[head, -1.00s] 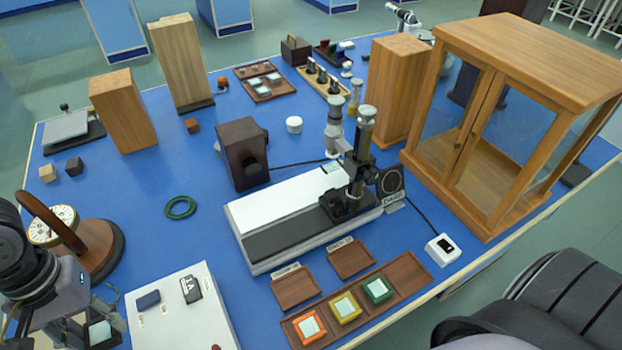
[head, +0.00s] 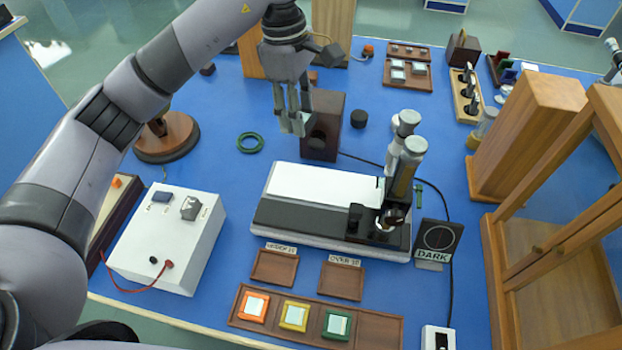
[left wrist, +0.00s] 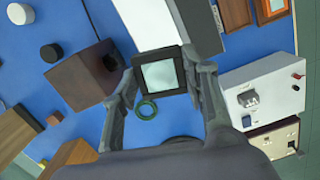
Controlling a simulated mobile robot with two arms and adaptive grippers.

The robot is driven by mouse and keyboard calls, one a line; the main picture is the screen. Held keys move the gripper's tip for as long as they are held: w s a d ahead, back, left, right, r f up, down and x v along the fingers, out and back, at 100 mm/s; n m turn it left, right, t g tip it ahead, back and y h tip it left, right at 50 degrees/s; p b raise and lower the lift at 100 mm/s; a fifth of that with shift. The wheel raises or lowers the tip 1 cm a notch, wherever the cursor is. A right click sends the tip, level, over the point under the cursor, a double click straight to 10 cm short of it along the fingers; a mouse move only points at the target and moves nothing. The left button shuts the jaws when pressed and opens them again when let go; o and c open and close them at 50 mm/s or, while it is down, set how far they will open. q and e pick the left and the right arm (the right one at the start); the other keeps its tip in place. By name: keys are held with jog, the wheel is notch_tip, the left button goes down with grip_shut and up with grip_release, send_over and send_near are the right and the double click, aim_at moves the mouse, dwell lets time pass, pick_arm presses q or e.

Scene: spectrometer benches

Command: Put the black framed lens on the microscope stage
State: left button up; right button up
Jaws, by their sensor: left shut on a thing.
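My left gripper (head: 294,122) is shut on the black framed lens, which shows in the left wrist view (left wrist: 160,75) as a pale square pane in a black frame between the fingertips. In the head view only a small pale part of the lens (head: 298,128) shows. The gripper is above the bench, in front of a dark brown box, to the left of and behind the microscope (head: 401,170). The microscope stands at the right end of a long white and black base (head: 325,187). I cannot clearly make out its stage. My right gripper is not in view.
A dark brown box (head: 325,127) is close to my left gripper. A DARK sign (head: 437,240) stands right of the microscope. A brown tray (head: 380,327) with orange, yellow and green framed squares lies in front. A green ring (head: 251,143) lies on clear blue bench top.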

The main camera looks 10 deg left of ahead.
pick_arm(q)
jog(key=shift+w+d+r+n, duration=0.3)
jog(key=shift+r+n, duration=0.1)
jog(key=shift+n, duration=0.1)
jog(key=shift+w+d+r+n, duration=0.15)
jog(key=shift+w+r+n, duration=0.15)
jog(key=shift+n, duration=0.2)
jog(key=shift+d+f, duration=0.15)
jog(key=shift+f, duration=0.05)
jog(key=p, duration=0.3)
send_over(310, 181)
jog(key=f, duration=1.4)
jog(key=shift+a+f, duration=0.2)
jog(key=shift+f, duration=0.05)
jog(key=shift+f+p, duration=0.45)
jog(key=shift+f, duration=2.05)
jog(key=o, duration=0.7)
jog(key=shift+f, duration=0.1)
jog(key=shift+c, duration=0.2)
jog(key=o, duration=0.5)
jog(key=shift+c, duration=0.2)
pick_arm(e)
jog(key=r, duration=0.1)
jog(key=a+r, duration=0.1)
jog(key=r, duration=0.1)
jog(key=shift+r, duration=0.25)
